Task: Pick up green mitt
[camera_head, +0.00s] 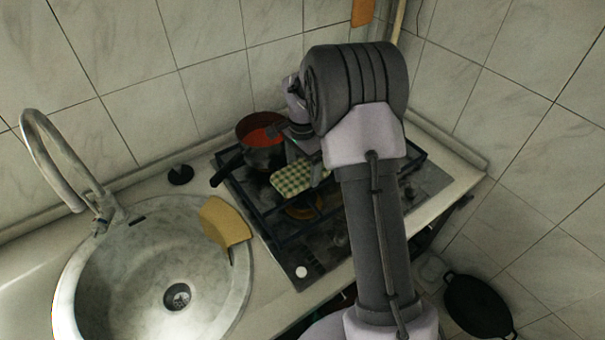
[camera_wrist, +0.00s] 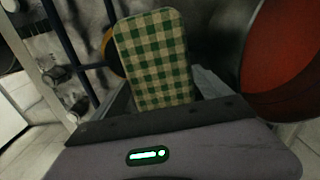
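The green mitt (camera_head: 291,179) is a flat, padded, green-and-cream checked piece over the hob, beside the red-filled pot. In the wrist view the mitt (camera_wrist: 153,62) is large and close, its near end hidden at the dark edge of my gripper. My gripper (camera_head: 307,164) is at the mitt's right end in the head view, partly hidden by my arm.
A dark pot with red contents (camera_head: 262,142) stands close behind the mitt; its wall fills the right of the wrist view. An orange round thing (camera_head: 304,208) is on the hob (camera_head: 338,240). A yellow cloth-like piece (camera_head: 225,222) hangs over the edge of the sink (camera_head: 130,262).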

